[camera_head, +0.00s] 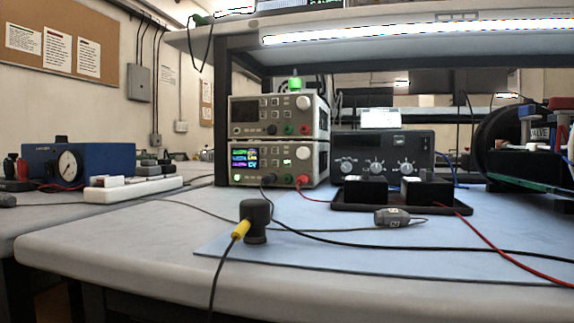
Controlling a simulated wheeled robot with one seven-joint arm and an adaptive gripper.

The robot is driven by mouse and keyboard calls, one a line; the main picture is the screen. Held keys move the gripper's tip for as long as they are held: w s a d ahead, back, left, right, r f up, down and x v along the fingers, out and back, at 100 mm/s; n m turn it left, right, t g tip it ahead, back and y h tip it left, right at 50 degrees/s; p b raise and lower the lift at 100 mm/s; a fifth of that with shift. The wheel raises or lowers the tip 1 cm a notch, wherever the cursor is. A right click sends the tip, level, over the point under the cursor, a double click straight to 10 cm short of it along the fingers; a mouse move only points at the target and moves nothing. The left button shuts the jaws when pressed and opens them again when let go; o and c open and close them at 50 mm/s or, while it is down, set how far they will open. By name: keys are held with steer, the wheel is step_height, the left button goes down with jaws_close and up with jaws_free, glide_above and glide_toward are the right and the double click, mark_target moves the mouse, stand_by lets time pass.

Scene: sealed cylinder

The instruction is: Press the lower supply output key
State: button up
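Two grey bench supplies are stacked on the workbench left of centre. The lower supply (313,160) has a lit screen (243,158) with coloured readouts. Small keys are right of its screen; a pale one (287,162) looks lit, but labels are too small to read, so I cannot tell which is the output key. A black and a red lead run from the sockets below. The upper supply (320,116) has a dark screen, several keys and a round knob. My gripper is not in view.
A black cylinder (255,220) with a yellow-ended cable stands in front on the blue mat (330,262). Leads cross the mat. A black tray (345,207) with two blocks and a dark dial box (410,145) are to the right. A shelf (400,50) overhangs.

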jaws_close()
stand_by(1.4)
